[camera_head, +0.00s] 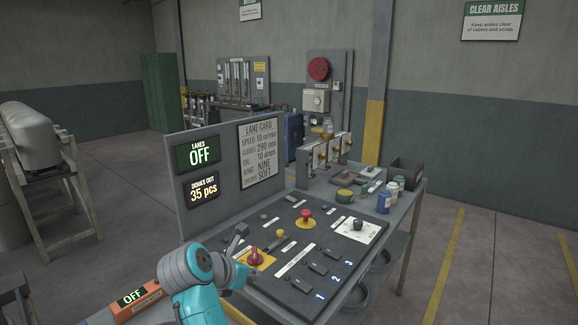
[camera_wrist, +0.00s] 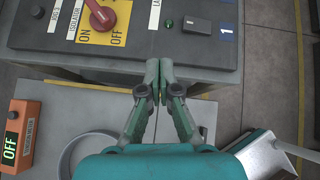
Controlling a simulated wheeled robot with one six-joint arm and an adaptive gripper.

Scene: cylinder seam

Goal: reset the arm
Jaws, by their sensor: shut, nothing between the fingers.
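My teal arm (camera_head: 197,280) reaches up from the bottom of the head view, in front of the control bench. My gripper (camera_wrist: 157,80) shows in the wrist view with its two fingertips together and nothing between them. It hangs just off the near edge of the control panel (camera_wrist: 140,62), below the red rotary switch (camera_wrist: 100,16). In the head view the red switch (camera_head: 255,257) stands on its yellow plate, close to the arm's end. The fingertips are hard to make out in the head view.
An orange box with an OFF display (camera_head: 137,300) sits left of my arm. An upright board (camera_head: 225,165) with two displays and a lane card rises behind the panel. Bottles (camera_head: 384,200) and a dark bin (camera_head: 407,172) stand at the bench's right. The right floor is clear.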

